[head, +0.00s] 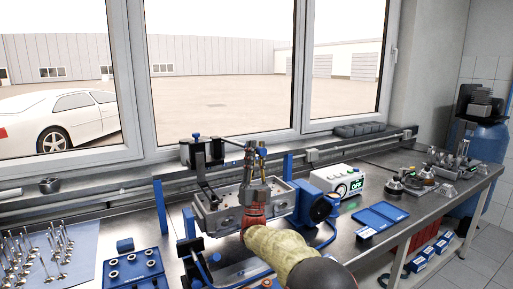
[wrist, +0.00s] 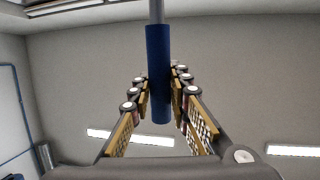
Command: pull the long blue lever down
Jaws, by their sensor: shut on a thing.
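The long blue lever's grip (wrist: 158,75) is a blue cylinder on a grey rod in the wrist view. It runs between the two fingers of my gripper (wrist: 160,92), which are shut on it from both sides. In the head view, my gripper (head: 252,152) points up above the grey metal engine part on the bench. A small piece of blue shows beside the fingers there; most of the lever is hidden by my gripper and arm.
The engine part (head: 213,213) sits in a blue-posted fixture (head: 161,207). A white box with a green OFF display (head: 349,187) stands to the right. Blue trays (head: 381,214) and valves on a light blue mat (head: 75,262) lie on the bench. Windows are behind.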

